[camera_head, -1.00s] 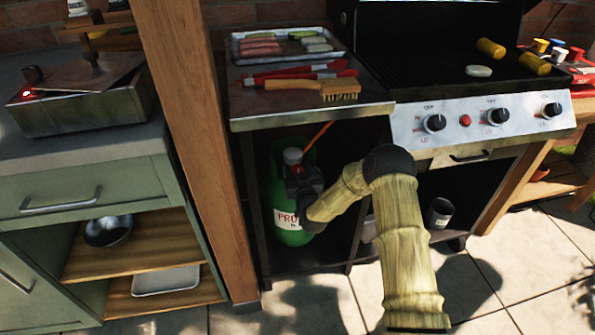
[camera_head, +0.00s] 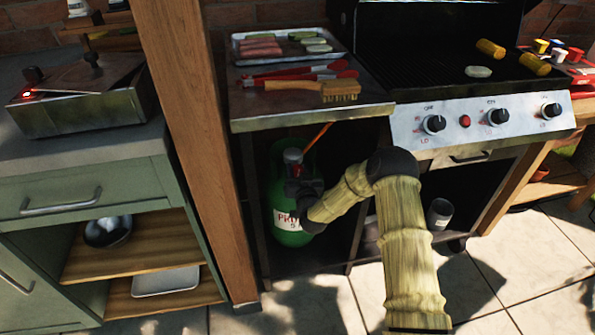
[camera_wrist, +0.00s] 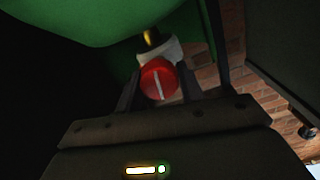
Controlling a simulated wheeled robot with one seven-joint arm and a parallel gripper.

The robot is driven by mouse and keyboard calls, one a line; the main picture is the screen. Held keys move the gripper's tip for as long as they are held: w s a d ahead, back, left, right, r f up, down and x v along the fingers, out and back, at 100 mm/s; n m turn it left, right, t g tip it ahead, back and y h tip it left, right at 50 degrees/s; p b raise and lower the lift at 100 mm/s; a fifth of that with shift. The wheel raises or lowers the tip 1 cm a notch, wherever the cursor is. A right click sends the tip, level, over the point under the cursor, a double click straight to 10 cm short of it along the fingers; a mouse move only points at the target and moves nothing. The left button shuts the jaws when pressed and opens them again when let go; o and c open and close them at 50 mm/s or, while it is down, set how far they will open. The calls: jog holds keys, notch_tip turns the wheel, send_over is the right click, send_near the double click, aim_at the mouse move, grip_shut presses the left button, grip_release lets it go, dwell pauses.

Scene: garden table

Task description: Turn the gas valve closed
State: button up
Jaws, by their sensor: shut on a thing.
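The green gas bottle (camera_head: 288,231) with a white label stands in the open bay of the grill cart, under the side shelf. Its valve has a round red knob (camera_wrist: 158,82) with a white line across it; the line is near upright in the wrist view. The knob sits between the two dark fingers of my gripper (camera_wrist: 160,90), which are shut on it. In the head view my gripper (camera_head: 300,187) is at the bottle's upper right and hides part of it. A pale valve fitting (camera_wrist: 165,50) shows behind the knob.
The side shelf (camera_head: 310,112) is close above the bottle and bears a food tray (camera_head: 287,58), red tongs and a brush (camera_head: 312,90). A wooden post (camera_head: 190,140) stands to the left. The grill's control panel (camera_head: 470,122) is to the right.

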jog(key=m, duration=0.7)
jog(key=shift+d+f, duration=0.1)
jog(key=shift+d, duration=0.05)
jog(key=m, duration=0.4)
jog(key=shift+f+m, duration=0.1)
jog(key=shift+m, duration=1.7)
jog(key=o, duration=1)
jog(key=shift+c, duration=0.2)
jog(key=shift+s, duration=0.1)
jog(key=p+v, duration=0.3)
jog(key=v, duration=1.4)
jog(key=shift+s+d, duration=0.1)
